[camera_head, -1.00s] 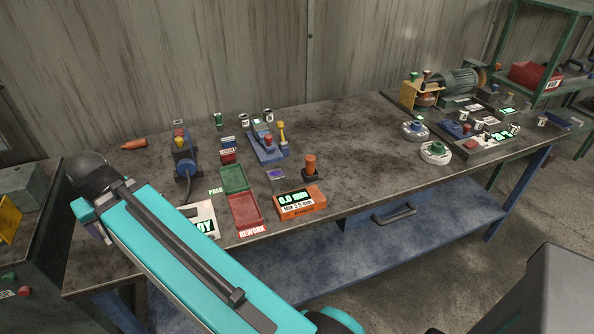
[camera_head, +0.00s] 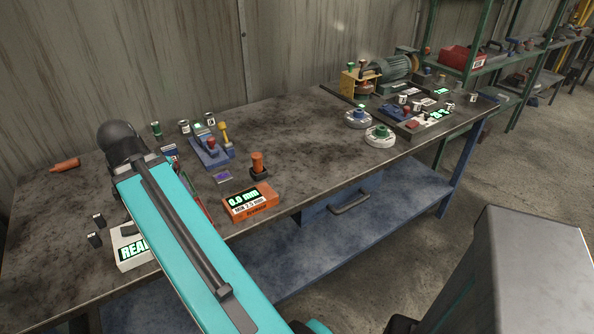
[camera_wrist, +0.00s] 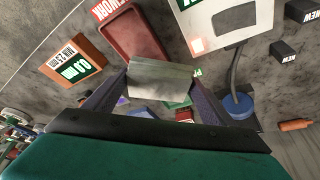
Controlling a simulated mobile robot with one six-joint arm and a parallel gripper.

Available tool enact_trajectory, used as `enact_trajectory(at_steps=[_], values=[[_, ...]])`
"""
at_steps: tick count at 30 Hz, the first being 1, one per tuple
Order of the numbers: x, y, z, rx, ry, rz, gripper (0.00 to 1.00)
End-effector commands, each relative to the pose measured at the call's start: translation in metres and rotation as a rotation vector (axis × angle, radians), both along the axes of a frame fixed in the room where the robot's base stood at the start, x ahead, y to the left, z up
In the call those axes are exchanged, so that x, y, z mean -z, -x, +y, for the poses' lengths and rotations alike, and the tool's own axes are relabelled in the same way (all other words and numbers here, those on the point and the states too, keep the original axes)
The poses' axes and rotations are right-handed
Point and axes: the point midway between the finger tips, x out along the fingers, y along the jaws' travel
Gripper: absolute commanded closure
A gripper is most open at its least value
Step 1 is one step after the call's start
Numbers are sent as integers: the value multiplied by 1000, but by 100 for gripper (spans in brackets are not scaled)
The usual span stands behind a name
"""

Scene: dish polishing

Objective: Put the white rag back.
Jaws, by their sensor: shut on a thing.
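In the wrist view, my gripper (camera_wrist: 160,76) is shut on a pale grey-white folded piece, which looks like the white rag (camera_wrist: 158,84). The rag spans the gap between the two dark fingers, above the workbench (camera_head: 300,120). Below and beyond it lie a red REWORK tray (camera_wrist: 136,38) and a green tray (camera_wrist: 176,104), partly covered by the rag and fingers. In the head view my own arm hides the gripper and the rag. I cannot tell how high the rag is above the bench.
An orange gauge box (camera_head: 250,202) and a white READY box (camera_head: 133,250) stand near the front edge. Dark NEW blocks (camera_wrist: 291,50) lie past the white box. A round blue base (camera_wrist: 238,105) is near the right finger. Polishing equipment (camera_head: 390,70) fills the bench's far right.

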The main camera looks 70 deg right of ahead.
Motion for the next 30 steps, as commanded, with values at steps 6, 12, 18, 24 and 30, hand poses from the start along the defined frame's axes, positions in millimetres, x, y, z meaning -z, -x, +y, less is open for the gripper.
enact_trajectory(at_steps=[6,12,18,24,30], values=[[4,40,-52,161,4,-5,54],[5,79,-93,293,8,-8,54],[7,121,-129,417,12,-9,54],[10,165,-161,532,15,-12,54],[13,211,-188,642,17,-13,54]])
